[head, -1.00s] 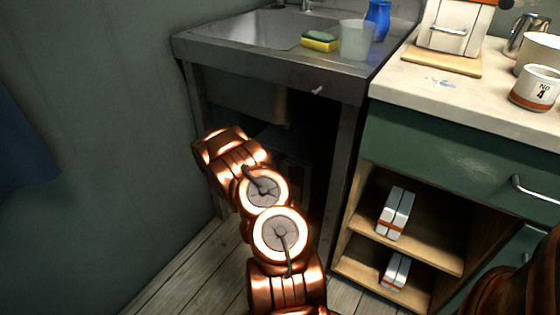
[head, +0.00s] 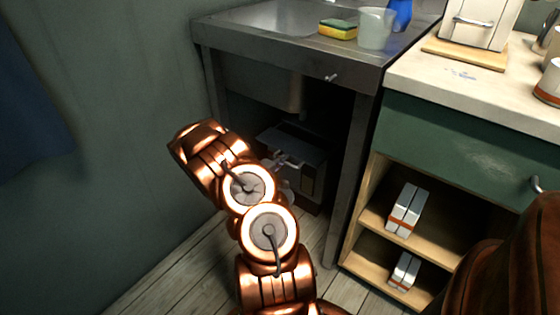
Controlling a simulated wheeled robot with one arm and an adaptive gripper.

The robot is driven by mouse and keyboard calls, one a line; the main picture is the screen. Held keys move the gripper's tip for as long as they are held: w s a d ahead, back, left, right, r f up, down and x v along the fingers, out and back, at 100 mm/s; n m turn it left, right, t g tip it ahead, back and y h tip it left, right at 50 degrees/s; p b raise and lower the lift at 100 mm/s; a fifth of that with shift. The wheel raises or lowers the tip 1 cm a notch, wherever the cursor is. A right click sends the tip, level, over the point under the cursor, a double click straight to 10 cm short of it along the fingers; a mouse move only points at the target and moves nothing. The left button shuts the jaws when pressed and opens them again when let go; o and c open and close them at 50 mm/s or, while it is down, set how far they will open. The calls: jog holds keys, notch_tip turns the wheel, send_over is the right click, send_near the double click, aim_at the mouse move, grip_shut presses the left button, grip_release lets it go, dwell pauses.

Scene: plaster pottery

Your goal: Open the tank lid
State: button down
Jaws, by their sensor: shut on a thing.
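The tank (head: 306,180) is a dark grey box on the floor in the shadowed space under the sink. Its grey lid (head: 305,147) shows at the top, with light metal parts at its front. My copper arm reaches in from the bottom and hides the tank's left and lower front. My gripper (head: 287,163) shows only in small part past the arm, at the front of the lid, and is shut on the lid's handle. The exact grip is too small and dark to make out. I cannot tell if the lid is raised.
The steel sink (head: 285,20) stands above, with its leg (head: 350,165) right of the tank. A sponge (head: 338,29) and a cup (head: 375,28) are on its ledge. The green cabinet (head: 450,140) with open shelves is at right. A wall is at left.

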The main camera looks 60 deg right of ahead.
jog(key=c, duration=1.2)
grip_release()
jog(key=v, duration=1.2)
